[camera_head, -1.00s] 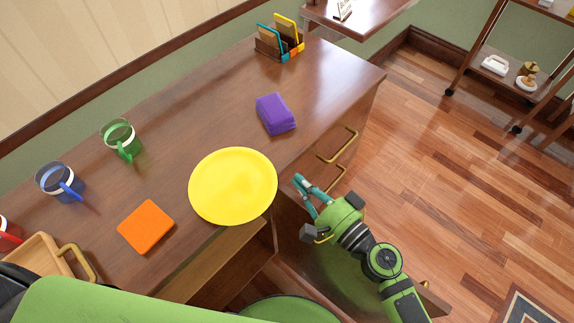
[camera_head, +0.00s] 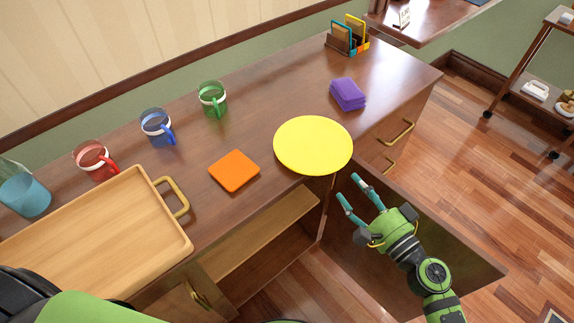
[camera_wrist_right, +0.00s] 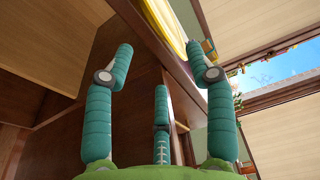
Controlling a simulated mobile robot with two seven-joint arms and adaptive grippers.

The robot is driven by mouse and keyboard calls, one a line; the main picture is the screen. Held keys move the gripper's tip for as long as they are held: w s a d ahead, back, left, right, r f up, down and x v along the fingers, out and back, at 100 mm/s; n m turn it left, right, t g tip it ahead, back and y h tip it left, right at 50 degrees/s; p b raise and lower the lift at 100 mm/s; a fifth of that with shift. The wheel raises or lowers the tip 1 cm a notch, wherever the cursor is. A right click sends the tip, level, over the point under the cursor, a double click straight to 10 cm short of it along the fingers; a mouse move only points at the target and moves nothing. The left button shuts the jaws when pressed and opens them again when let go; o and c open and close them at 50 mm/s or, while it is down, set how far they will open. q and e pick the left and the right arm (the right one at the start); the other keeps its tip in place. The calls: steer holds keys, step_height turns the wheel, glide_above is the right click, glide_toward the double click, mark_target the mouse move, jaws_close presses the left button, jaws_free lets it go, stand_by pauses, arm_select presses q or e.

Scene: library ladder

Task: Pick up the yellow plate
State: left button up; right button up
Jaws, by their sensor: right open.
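The yellow plate (camera_head: 313,145) lies flat on the wooden desk top, its near edge at the desk's front edge. My right gripper (camera_head: 352,189) is open and empty, in front of and below the plate's right side, apart from it. In the right wrist view, my right gripper's teal fingers (camera_wrist_right: 165,65) are spread, and the plate's underside rim (camera_wrist_right: 165,22) shows above them past the desk edge. My left gripper is not in view.
An orange square (camera_head: 234,171) and a purple block (camera_head: 347,94) flank the plate. A wooden tray (camera_head: 95,235) and several mugs, including a green one (camera_head: 212,98), stand left. An open cabinet door (camera_head: 440,250) is beneath my right arm.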

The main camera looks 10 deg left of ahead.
mark_target(337, 168)
steer(key=p+x, duration=0.2)
steer(key=x, duration=0.2)
steer(key=shift+w+a+r, duration=0.1)
steer(key=shift+w+a, duration=0.05)
steer(key=shift+w, duration=0.15)
steer(key=shift+x, duration=1.05)
steer(key=shift+a, duration=0.3)
steer(key=shift+w, duration=0.1)
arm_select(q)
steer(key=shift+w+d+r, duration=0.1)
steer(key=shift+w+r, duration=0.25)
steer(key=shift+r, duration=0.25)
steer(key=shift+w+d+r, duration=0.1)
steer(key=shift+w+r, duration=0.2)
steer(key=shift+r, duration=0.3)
arm_select(e)
jaws_close()
